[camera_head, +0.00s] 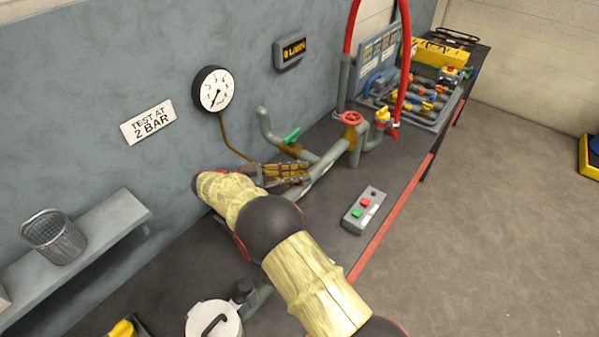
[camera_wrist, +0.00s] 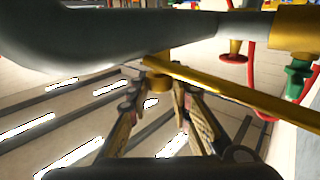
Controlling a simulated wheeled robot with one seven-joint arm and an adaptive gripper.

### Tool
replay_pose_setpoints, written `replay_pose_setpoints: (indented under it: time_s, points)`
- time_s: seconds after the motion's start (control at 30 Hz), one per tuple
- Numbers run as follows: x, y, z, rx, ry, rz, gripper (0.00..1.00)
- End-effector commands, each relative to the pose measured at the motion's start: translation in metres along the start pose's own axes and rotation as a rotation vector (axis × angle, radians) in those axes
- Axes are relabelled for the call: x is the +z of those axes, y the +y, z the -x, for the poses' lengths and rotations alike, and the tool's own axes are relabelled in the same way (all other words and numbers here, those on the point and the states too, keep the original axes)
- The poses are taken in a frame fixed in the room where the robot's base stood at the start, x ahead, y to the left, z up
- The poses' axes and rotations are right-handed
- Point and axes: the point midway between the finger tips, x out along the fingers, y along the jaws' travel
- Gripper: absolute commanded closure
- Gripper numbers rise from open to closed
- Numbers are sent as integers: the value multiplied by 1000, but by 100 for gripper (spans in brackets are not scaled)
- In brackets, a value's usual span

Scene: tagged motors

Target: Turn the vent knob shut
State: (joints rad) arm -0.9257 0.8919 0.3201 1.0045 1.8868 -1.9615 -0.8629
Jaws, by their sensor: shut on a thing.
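My gripper (camera_head: 304,173) reaches in low by the wall, its fingertips at the grey pipe (camera_head: 327,165). In the wrist view its two fingers (camera_wrist: 155,92) point at a small brass fitting (camera_wrist: 158,72) under the thick grey pipe (camera_wrist: 100,42). The fitting sits between the fingertips, and the gripper is shut on it. It appears to be the vent knob; in the head view my gripper hides it. A brass tube (camera_wrist: 225,90) passes close beside it. The pressure gauge (camera_head: 213,89) hangs on the wall, joined to a thin brass tube (camera_head: 230,138).
A green-handled valve (camera_head: 291,136), a red handwheel (camera_head: 351,118) and a yellow valve (camera_head: 382,114) stand around the pipework. A button box (camera_head: 364,210) lies on the bench's right. A shelf with a mesh bin (camera_head: 53,237) is at left. Bare bench surrounds the box.

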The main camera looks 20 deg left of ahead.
Motion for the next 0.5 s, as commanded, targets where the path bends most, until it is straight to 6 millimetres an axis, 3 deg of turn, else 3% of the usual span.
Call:
replay_pose_setpoints:
  time_s: [0.5]
  points:
    - [0,0,0,51,0,0,100]
